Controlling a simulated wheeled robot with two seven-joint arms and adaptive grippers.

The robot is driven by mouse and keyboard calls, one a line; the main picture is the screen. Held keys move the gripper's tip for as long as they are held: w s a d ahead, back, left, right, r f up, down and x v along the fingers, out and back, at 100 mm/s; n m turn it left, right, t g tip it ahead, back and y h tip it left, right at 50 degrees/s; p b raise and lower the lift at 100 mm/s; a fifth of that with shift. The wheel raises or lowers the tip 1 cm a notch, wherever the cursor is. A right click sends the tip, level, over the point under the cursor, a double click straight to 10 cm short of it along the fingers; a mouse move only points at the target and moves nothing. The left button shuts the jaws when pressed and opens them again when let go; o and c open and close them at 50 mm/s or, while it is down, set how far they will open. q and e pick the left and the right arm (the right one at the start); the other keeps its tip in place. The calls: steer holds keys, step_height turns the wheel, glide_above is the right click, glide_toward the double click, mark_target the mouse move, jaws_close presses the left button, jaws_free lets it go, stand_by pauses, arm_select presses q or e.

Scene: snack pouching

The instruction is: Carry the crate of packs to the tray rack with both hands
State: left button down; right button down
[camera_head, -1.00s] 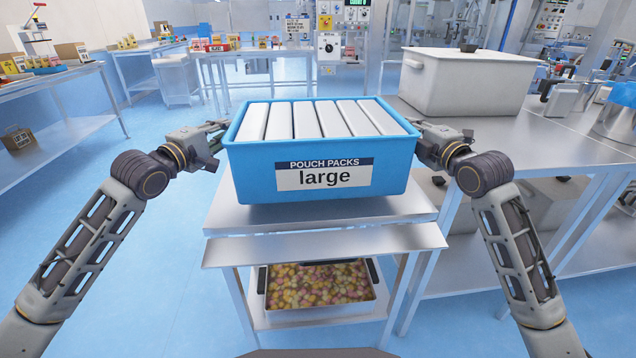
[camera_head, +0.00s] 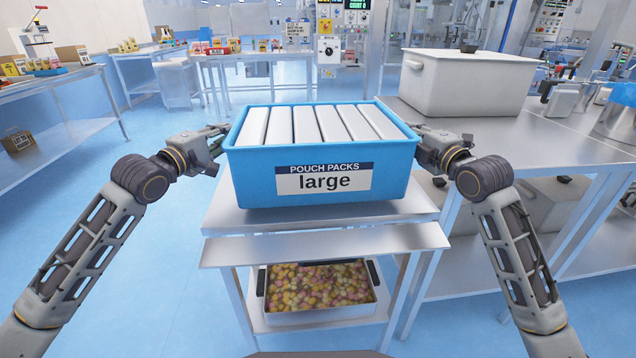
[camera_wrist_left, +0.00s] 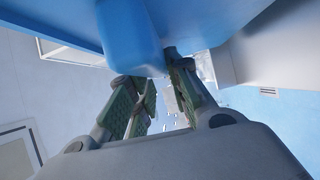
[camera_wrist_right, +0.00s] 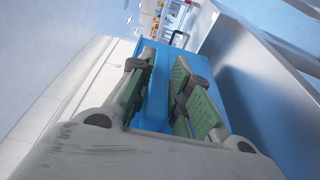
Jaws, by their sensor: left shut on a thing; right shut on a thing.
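The blue crate (camera_head: 240,190), labelled "POUCH PACKS large", is upright over the top of a small steel stand (camera_head: 410,207). I cannot tell whether its base touches the stand. It holds several white packs (camera_head: 305,124) in a row. My left gripper (camera_head: 221,129) is shut on the crate's left side near the rim; the crate's blue wall (camera_wrist_left: 130,38) fills the top of the left wrist view. My right gripper (camera_head: 418,130) is shut on the right side. In the right wrist view, the blue wall (camera_wrist_right: 157,95) runs between its fingers. The fingertips are partly hidden.
A tray of colourful sweets (camera_head: 318,288) sits on the stand's lower shelf. A steel table (camera_head: 560,145) with a large white bin (camera_head: 460,85) stands close on the right. Tables with boxes stand at the back and far left. The floor (camera_head: 150,230) on the left is clear.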

arm_select(q)
steer(key=shift+f+b, duration=0.7)
steer(key=shift+b, duration=0.35)
arm_select(e)
steer(key=shift+f, duration=0.75)
arm_select(q)
steer(key=c, duration=1.6)
jaws_free()
steer(key=shift+f, duration=0.3)
steer(key=shift+c, duration=0.2)
arm_select(e)
steer(key=c, duration=1.6)
jaws_free()
steer(key=shift+f, duration=0.25)
steer(key=shift+c, duration=0.2)
arm_select(q)
steer(key=o, duration=0.3)
steer(key=shift+s+r, duration=0.15)
arm_select(e)
steer(key=o, duration=0.3)
steer(key=shift+s+r, duration=0.15)
arm_select(q)
steer(key=shift+v, duration=5.9)
